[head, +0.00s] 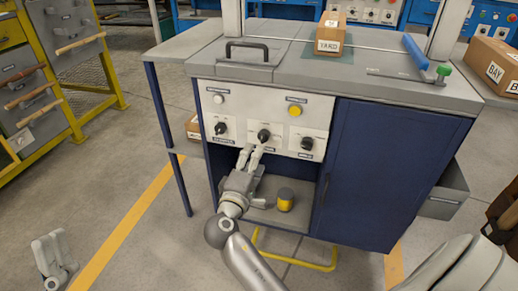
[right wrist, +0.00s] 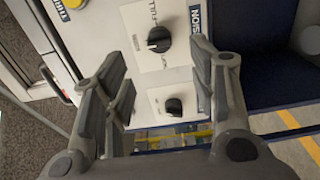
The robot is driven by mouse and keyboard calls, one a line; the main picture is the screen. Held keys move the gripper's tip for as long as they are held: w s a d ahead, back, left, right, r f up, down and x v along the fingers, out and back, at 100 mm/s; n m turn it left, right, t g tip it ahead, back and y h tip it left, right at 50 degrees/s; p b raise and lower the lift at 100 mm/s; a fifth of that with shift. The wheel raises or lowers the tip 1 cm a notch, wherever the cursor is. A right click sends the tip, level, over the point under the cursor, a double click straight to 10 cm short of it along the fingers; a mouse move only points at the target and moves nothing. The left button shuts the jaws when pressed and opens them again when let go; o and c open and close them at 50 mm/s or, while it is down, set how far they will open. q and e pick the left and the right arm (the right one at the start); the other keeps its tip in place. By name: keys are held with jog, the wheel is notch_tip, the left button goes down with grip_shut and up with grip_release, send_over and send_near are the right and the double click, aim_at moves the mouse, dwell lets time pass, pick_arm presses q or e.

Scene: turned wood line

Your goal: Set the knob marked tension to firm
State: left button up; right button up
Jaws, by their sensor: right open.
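In the head view, a light panel (head: 243,118) has three black knobs in a row: left (head: 222,128), middle (head: 264,135) and right (head: 307,143). In the right wrist view, a black knob (right wrist: 158,40) has a blue label ending in "SION" and a dial word that looks like "FULL". Another knob (right wrist: 173,105) is below it. The right fingers are spread, empty, and apart from the knobs. My left gripper (head: 50,258) is over the floor; its finger gap is unclear.
A white button (head: 218,98) and a yellow button (head: 295,110) sit above the knobs. A yellow-and-dark round object (head: 285,199) stands on the shelf below. The benchtop has a black handle (head: 247,45), a small carton (head: 330,32) and a blue bar (head: 415,52).

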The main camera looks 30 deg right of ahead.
jog(key=shift+v, duration=1.45)
